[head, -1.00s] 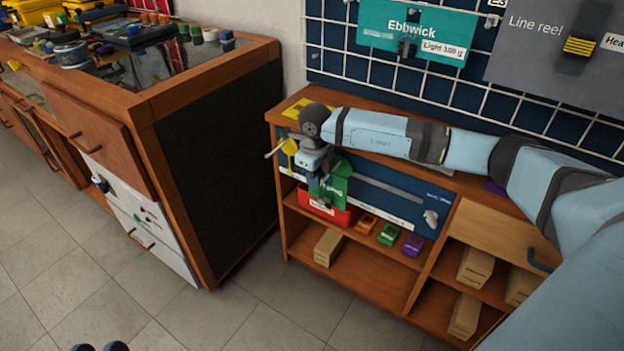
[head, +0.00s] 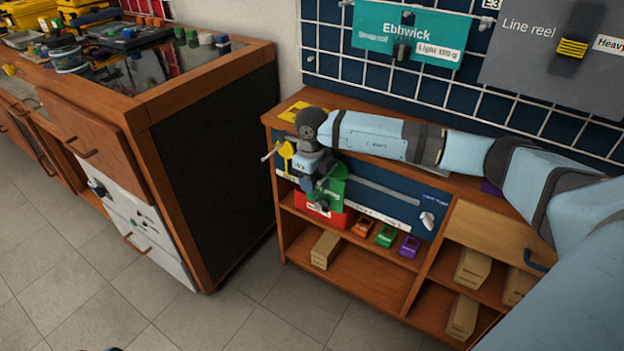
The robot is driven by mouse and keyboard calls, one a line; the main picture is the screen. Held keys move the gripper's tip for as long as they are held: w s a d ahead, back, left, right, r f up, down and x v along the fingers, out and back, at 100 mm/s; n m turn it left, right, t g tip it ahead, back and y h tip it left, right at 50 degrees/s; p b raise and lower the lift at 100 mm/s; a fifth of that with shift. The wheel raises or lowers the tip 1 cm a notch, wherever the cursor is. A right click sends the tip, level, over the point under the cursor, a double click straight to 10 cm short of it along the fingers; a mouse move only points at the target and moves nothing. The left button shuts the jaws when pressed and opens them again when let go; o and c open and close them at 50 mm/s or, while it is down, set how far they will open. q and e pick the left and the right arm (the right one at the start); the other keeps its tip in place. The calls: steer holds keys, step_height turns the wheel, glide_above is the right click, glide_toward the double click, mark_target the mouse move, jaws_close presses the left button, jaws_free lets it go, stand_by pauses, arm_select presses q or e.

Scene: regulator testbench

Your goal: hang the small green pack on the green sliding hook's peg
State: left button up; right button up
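My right gripper (head: 318,187) points down in front of the blue panel of the low shelf unit, at its left end. A green piece (head: 334,190) with pale lettering shows right behind and beside the fingers. I cannot tell whether it is the sliding hook or a pack, or whether the fingers grip it. A small green pack (head: 386,237) lies on the shelf below the panel, between an orange and a purple one. The hook's peg is not clearly visible. Only a sliver of what may be my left gripper (head: 114,349) shows at the bottom edge.
The blue panel has a long grey slot (head: 378,188) and a pale knob (head: 428,220) at its right. A red bin (head: 318,214) sits behind the gripper. Cardboard boxes (head: 325,250) stand on the shelves. A wooden cabinet (head: 205,150) stands left, with open floor between.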

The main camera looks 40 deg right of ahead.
arm_select(q)
steer(key=shift+r, duration=0.15)
arm_select(e)
steer(key=shift+r, duration=0.4)
step_height(320, 180, up, 12)
steer(key=p, duration=0.4)
steer(key=shift+f, duration=0.25)
arm_select(q)
steer(key=shift+s+a+r+t+y, duration=0.15)
steer(key=shift+r+t, duration=0.1)
steer(key=shift+r, duration=0.35)
steer(key=shift+w+a+r+t+y, duration=0.1)
steer(key=shift+r+t, duration=0.1)
steer(key=shift+r, duration=0.4)
steer(key=shift+s+a+r+t+y, duration=0.15)
steer(key=shift+r+t, duration=0.1)
steer(key=shift+r, duration=0.35)
arm_select(e)
steer(key=shift+r, duration=0.75)
